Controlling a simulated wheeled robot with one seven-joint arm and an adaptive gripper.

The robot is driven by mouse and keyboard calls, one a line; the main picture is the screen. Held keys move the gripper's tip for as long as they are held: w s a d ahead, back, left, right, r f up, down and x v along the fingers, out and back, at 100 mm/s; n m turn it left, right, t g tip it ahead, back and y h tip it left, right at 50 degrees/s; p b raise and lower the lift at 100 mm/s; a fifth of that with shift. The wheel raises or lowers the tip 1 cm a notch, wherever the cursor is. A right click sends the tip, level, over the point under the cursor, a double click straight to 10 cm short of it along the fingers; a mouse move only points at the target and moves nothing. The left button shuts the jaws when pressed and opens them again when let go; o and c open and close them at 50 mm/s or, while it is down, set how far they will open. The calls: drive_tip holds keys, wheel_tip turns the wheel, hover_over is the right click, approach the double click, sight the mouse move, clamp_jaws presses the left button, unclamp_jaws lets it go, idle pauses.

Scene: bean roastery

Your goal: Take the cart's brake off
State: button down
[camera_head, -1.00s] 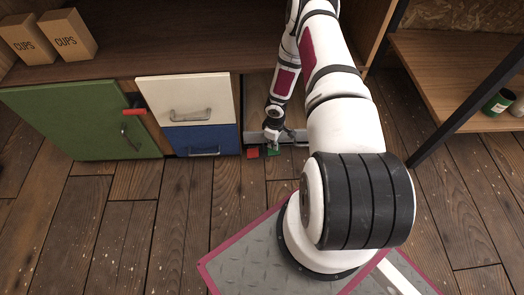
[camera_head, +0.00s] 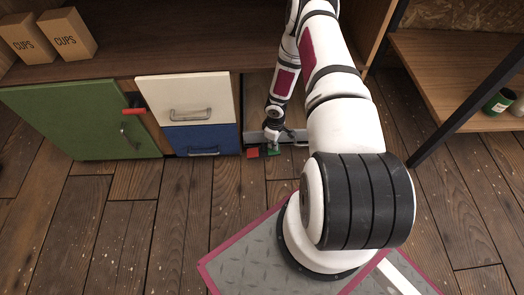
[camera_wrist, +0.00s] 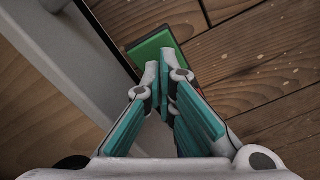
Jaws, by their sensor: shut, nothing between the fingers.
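The cart (camera_head: 256,137) is a low grey thing standing in the open bay under the counter, mostly hidden by my arm and the counter. At its front edge, near the floor, are a red pedal (camera_head: 252,153) and a green pedal (camera_head: 273,152) side by side. My gripper (camera_head: 273,147) is at the green pedal. In the wrist view, my gripper (camera_wrist: 166,66) is shut and empty, its tips overlapping the near edge of the green pedal (camera_wrist: 149,46). I cannot tell whether they touch it. A grey cart edge (camera_wrist: 88,38) runs left of the tips.
A blue drawer (camera_head: 186,139), a white drawer (camera_head: 185,94) and a green door (camera_head: 80,122) with a red tab (camera_head: 133,111) are left of the bay. A dark shelf post (camera_head: 465,110) stands to the right. The wooden floor in front is clear.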

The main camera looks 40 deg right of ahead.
drive_tip(key=shift+f+b, duration=0.9)
drive_tip(key=shift+f, duration=0.35)
idle(0.6)
drive_tip(key=shift+r, duration=0.1)
drive_tip(key=shift+r+p, duration=2.3)
drive_tip(key=shift+r, duration=1.15)
